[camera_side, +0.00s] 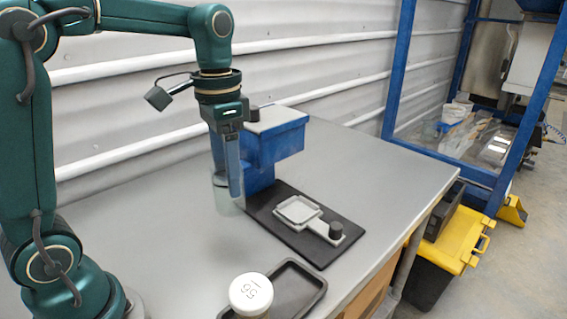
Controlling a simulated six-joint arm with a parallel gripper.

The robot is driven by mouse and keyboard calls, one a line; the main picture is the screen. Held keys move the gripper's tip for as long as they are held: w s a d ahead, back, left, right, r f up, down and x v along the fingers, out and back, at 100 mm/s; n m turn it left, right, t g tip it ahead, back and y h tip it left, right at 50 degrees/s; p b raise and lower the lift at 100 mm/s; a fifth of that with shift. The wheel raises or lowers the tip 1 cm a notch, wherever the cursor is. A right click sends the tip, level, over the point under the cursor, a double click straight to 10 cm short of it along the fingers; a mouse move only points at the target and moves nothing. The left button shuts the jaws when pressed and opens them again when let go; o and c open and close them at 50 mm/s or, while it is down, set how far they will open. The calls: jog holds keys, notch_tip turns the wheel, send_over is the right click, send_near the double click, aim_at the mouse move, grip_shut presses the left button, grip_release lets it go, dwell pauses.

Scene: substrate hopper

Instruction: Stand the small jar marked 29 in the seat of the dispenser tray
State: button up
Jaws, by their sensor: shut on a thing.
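My gripper (233,190) points straight down at the left side of the blue dispenser and is shut on a clear jar (229,207). The jar is upright, and its marking and lid cannot be made out behind the fingers. I cannot tell whether its base touches the bench. The dispenser tray, a pale square seat (297,210) with a handle and a dark knob, lies on a black base plate (307,250) to the right of my gripper. The seat looks empty.
The blue dispenser body (288,140) stands behind the plate, close to my gripper. A white-lidded jar (250,293), its number looking like 55, stands at the front by a dark shallow tray (312,285). The bench right of the plate is clear up to its edge.

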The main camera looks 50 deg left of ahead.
jog(key=shift+s+n, duration=0.2)
jog(key=shift+n, duration=0.9)
jog(key=shift+s+f, duration=0.1)
jog(key=shift+f, duration=0.15)
jog(key=shift+s+d+f, duration=0.2)
jog(key=shift+s+f, duration=0.7)
jog(key=shift+f, duration=1)
jog(key=shift+s+d+f, duration=0.15)
jog(key=shift+s+f, duration=0.7)
jog(key=shift+f, duration=1.05)
jog(key=shift+s+d+f, duration=0.2)
jog(key=shift+s+f, duration=0.7)
jog(key=shift+f, duration=1)
jog(key=shift+f, duration=0.3)
jog(key=o, duration=1.2)
